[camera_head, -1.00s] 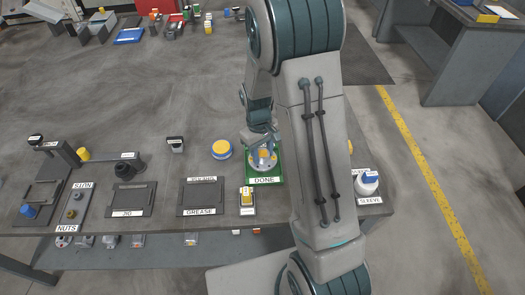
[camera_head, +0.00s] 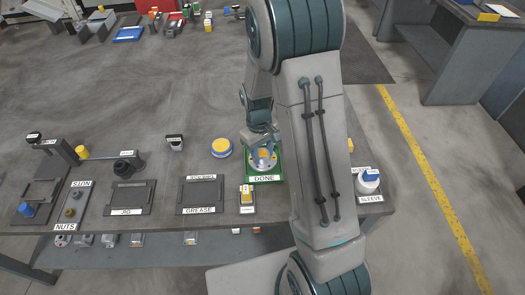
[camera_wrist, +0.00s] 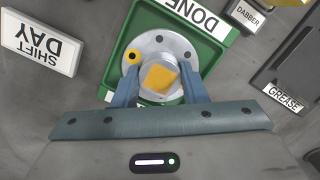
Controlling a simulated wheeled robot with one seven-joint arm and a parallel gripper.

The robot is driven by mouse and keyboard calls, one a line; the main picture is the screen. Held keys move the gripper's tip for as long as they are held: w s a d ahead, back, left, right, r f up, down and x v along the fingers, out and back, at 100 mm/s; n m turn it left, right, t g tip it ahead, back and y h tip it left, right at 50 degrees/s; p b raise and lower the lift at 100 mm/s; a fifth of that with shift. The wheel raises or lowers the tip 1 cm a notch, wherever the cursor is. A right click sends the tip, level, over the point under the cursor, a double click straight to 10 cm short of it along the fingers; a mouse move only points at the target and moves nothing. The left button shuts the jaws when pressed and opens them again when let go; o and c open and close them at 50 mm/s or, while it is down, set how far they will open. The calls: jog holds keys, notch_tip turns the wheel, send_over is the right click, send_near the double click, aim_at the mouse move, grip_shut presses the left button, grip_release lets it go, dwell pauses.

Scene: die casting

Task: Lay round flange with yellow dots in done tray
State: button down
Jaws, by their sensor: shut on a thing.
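The round flange (camera_wrist: 174,46) is a grey metal disc with bolt holes, a raised hub with a yellow square top, and a yellow dot with a dark centre on its rim. My gripper (camera_wrist: 160,76) is shut on the flange's hub, one finger on each side. The flange is over the green done tray (camera_wrist: 207,55), within its outline. In the head view my gripper (camera_head: 262,146) points down at the done tray (camera_head: 279,179), with the flange (camera_head: 263,167) beneath it. I cannot tell whether the flange rests fully on the tray floor.
The blue-and-yellow round tin (camera_head: 221,149) stands left of the tray. The dabber (camera_head: 247,195) is at its front left, and the grease pad (camera_head: 200,197) lies farther left. A shift day sign (camera_wrist: 42,42) shows in the wrist view.

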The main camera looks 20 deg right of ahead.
jog(key=shift+f, duration=0.25)
dwell(0.4)
jog(key=shift+c, duration=2.3)
grip_release()
jog(key=shift+r+p, duration=2.55)
jog(key=shift+r, duration=1.45)
